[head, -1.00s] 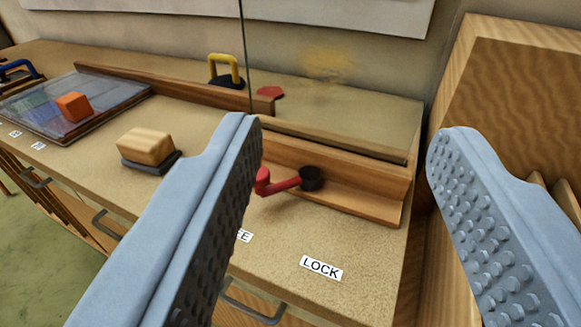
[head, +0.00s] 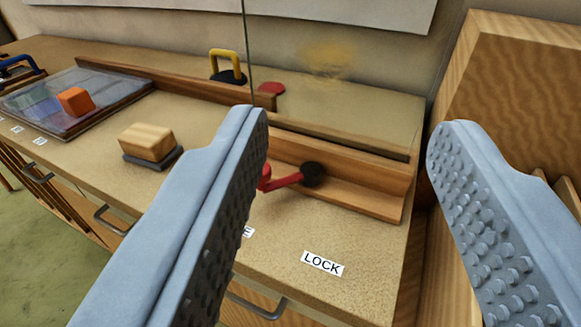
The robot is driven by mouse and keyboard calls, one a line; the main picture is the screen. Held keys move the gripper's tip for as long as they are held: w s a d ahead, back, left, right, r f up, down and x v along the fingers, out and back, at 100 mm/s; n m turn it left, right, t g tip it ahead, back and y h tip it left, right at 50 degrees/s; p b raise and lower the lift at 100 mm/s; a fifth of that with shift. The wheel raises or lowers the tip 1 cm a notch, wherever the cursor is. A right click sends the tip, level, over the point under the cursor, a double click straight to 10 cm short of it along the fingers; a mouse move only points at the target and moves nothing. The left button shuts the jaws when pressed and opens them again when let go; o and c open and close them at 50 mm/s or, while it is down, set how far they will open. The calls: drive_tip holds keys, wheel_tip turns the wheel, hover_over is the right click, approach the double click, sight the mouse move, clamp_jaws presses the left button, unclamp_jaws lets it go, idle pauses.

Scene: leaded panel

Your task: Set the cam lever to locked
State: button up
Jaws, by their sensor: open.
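The cam lever (head: 287,181) is a red arm with a dark round end at its right (head: 313,174). It lies by the wooden rail on the bench, and its left end is partly hidden behind my gripper's left finger. A white LOCK label (head: 323,263) is on the bench top in front of the lever. Another label (head: 248,232) is mostly hidden by the left finger; only its last letter shows. My gripper (head: 350,130) is open and empty, its fingers wide apart in the foreground, with the lever seen between them near the left finger.
A wooden rail (head: 365,196) runs behind the lever, with a thin upright glass edge (head: 247,60) near its left. A wood block (head: 147,142) on a dark base, an orange block (head: 75,101) and a yellow handle (head: 227,62) stand further left. A wooden cabinet (head: 515,95) stands right.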

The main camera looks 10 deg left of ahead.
drive_tip(key=w+a+n+g+h, duration=0.4)
drive_tip(key=w+a+n+g, duration=1.1)
drive_tip(key=w+g, duration=0.4)
drive_tip(key=shift+t, duration=0.3)
drive_tip(key=x, duration=1.1)
drive_tip(key=w+x, duration=0.1)
drive_tip(key=x, duration=0.5)
drive_tip(key=shift+d, duration=0.25)
clamp_jaws()
